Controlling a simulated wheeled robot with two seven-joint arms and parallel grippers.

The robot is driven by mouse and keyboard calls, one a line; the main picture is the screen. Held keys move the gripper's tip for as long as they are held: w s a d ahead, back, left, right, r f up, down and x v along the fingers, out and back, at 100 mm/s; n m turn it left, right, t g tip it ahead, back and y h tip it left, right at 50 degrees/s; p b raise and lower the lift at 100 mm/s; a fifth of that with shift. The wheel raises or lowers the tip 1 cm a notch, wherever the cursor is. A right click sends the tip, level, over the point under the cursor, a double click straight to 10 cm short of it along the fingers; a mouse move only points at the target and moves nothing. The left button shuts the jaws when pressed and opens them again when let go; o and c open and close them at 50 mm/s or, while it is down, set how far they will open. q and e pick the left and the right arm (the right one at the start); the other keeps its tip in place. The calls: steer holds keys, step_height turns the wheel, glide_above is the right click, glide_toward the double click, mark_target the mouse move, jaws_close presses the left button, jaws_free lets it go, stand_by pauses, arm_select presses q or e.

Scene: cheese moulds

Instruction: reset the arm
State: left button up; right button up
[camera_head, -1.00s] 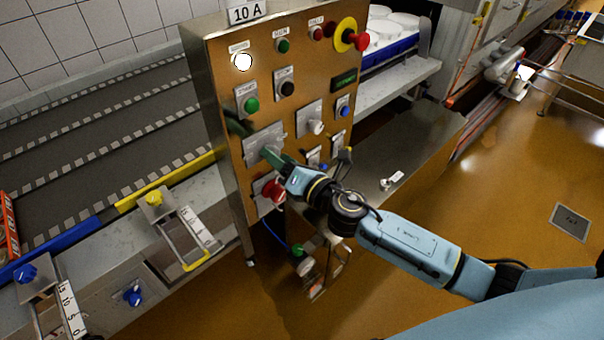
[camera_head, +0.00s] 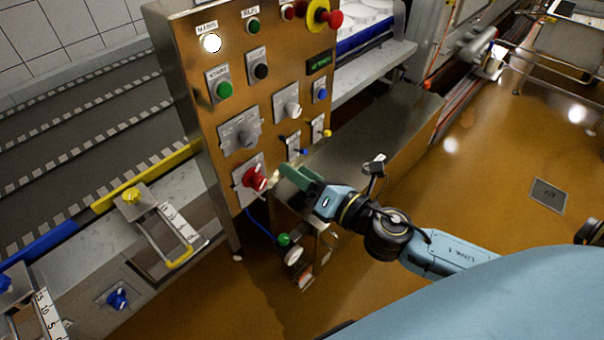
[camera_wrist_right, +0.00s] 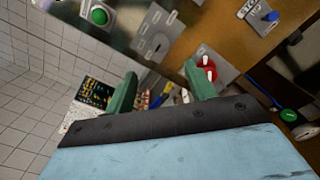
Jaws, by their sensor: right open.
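My right arm comes in from the lower right in the head view. Its gripper (camera_head: 281,172) is in front of the lower part of the control panel (camera_head: 191,103), just right of the red rotary knob (camera_head: 256,178). The right wrist view shows its two green fingers (camera_wrist_right: 158,92) spread apart with nothing between them. In that view the red knob (camera_wrist_right: 208,70) is just beyond the right finger; whether they touch I cannot tell. The grey rotary switch (camera_head: 240,132) sits above the red knob on the panel. My left gripper does not show.
The panel also carries a green button (camera_head: 224,89), a white knob (camera_head: 291,109), a small blue knob (camera_head: 321,95) and a red and yellow emergency stop (camera_head: 331,18). A conveyor (camera_head: 90,125) runs at the left. The brown floor (camera_head: 480,170) at the right is mostly open.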

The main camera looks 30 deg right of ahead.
steer(key=shift+f, duration=0.1)
steer(key=s+d+f+m+g+h+b, duration=0.1)
steer(key=s+d+f+m+g+h, duration=0.3)
steer(key=f, duration=0.7)
steer(key=d+f+m+g, duration=0.1)
steer(key=d+f+m, duration=0.1)
steer(key=f+m, duration=0.65)
steer(key=s+d+f+m+g+h+b, duration=0.15)
steer(key=d+f, duration=0.25)
steer(key=f, duration=1)
steer(key=s+f+m+g+h, duration=0.1)
steer(key=s+f+m+g, duration=0.55)
steer(key=s+f, duration=0.7)
steer(key=s+a+f+m+g, duration=0.1)
steer(key=s+f+m, duration=0.3)
steer(key=s, duration=0.5)
steer(key=s+a+f+m+g+b, duration=0.1)
steer(key=s+a+f+m+g, duration=0.1)
steer(key=s, duration=0.7)
steer(key=shift+s+a+f+m, duration=0.3)
steer(key=shift+a+f+m, duration=0.6)
steer(key=shift+a+m, duration=0.3)
